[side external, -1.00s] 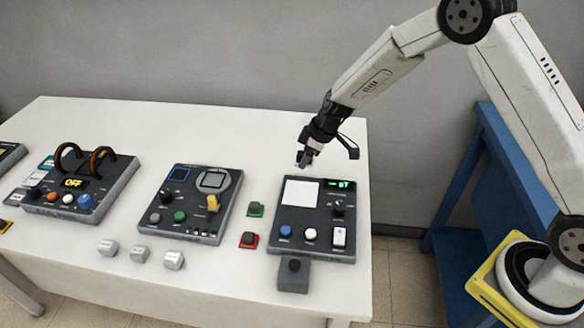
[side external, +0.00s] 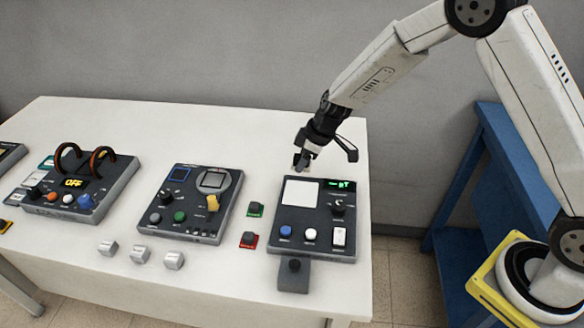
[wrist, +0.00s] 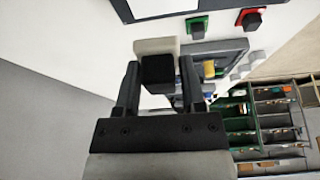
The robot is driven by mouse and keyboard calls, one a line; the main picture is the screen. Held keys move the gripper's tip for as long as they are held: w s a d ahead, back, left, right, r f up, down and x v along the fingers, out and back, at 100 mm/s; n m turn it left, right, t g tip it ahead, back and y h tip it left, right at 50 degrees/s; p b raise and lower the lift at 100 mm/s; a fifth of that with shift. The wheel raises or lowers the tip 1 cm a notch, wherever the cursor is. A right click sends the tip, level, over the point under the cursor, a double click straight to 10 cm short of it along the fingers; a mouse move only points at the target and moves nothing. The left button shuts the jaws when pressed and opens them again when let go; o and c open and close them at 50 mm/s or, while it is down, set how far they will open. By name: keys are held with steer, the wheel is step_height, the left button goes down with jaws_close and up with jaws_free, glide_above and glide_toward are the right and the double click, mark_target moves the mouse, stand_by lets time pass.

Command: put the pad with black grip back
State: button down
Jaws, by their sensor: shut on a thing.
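My gripper (side external: 302,162) is above the table, just behind the far edge of the right-hand panel. In the wrist view its two fingers (wrist: 158,85) are shut on the black grip (wrist: 158,72) of a pad. The pad's pale grey plate (wrist: 156,46) shows beyond the grip. A green pad (side external: 255,209) and a red pad (side external: 249,240), each with a dark grip, sit left of the panel. They also show in the wrist view, green (wrist: 198,27) and red (wrist: 251,19).
The right-hand panel (side external: 322,219) has a white square (side external: 300,193), a green display and knobs. A dark grey plate with a knob (side external: 294,275) adjoins its front edge. A middle panel (side external: 175,218) and a left panel with coils (side external: 78,186) stand further left. Small grey blocks (side external: 140,253) lie in front.

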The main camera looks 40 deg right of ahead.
steer(key=s+a+r, duration=0.1)
steer(key=s+a, duration=0.3)
glide_toward(258, 188)
steer(key=shift+w+a+f+n, duration=0.3)
steer(key=shift+a+f, duration=0.4)
steer(key=shift+a, duration=0.1)
steer(key=shift+w+a+f, duration=0.1)
steer(key=shift+w+f, duration=0.45)
steer(key=shift+f, duration=0.05)
steer(key=shift+w+f, duration=0.2)
steer(key=shift+f, duration=1.55)
steer(key=shift+f, duration=0.15)
